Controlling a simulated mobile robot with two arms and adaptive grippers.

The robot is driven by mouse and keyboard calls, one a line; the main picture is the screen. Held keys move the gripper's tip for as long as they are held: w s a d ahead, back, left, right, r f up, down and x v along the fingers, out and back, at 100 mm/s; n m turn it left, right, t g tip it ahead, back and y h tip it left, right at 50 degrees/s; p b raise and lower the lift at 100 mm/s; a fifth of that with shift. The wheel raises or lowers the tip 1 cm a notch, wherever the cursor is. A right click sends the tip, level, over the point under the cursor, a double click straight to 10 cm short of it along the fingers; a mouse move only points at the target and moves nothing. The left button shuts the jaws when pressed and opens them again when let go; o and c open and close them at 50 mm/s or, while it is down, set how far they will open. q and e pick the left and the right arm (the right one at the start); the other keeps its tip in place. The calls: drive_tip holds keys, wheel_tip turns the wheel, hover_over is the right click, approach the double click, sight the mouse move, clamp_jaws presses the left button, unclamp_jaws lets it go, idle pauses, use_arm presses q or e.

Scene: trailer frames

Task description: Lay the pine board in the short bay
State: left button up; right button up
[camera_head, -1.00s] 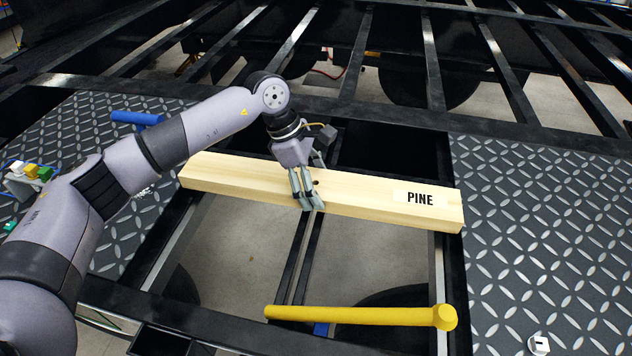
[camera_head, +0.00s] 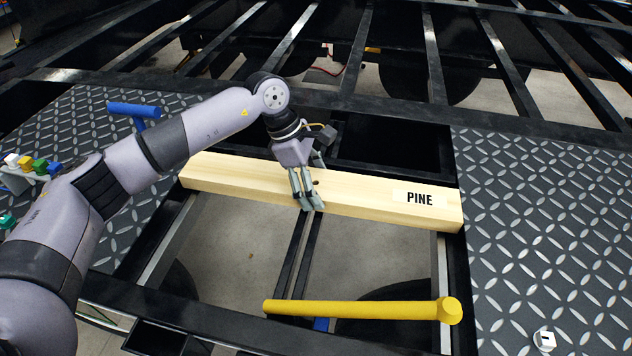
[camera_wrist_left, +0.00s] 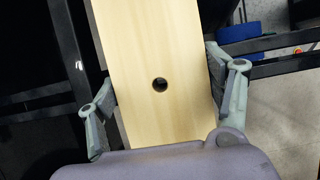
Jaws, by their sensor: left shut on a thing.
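The pine board (camera_head: 355,195), a pale plank with a black PINE label near its right end, lies crosswise over an open bay (camera_head: 447,262) of the black frame. I cannot tell whether its ends rest on the frame or hang just above it. My left gripper (camera_head: 307,204) is shut on the board near its middle. In the left wrist view the board (camera_wrist_left: 150,40) runs between the two fingers, with a round hole in it. My right gripper is not in view.
A yellow bar (camera_head: 355,311) with a thick right end crosses the bay nearer me. Diamond-plate decks flank it on the left (camera_head: 80,125) and right (camera_head: 540,230). A blue T-shaped tool (camera_head: 137,110), coloured pieces (camera_head: 35,166) and a small white block (camera_head: 544,340) are nearby.

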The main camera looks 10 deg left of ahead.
use_arm(q)
drive_tip(key=shift+f+b, duration=0.35)
drive_tip(key=o, duration=2)
drive_tip(key=v, duration=1.2)
drive_tip(key=shift+r, duration=0.1)
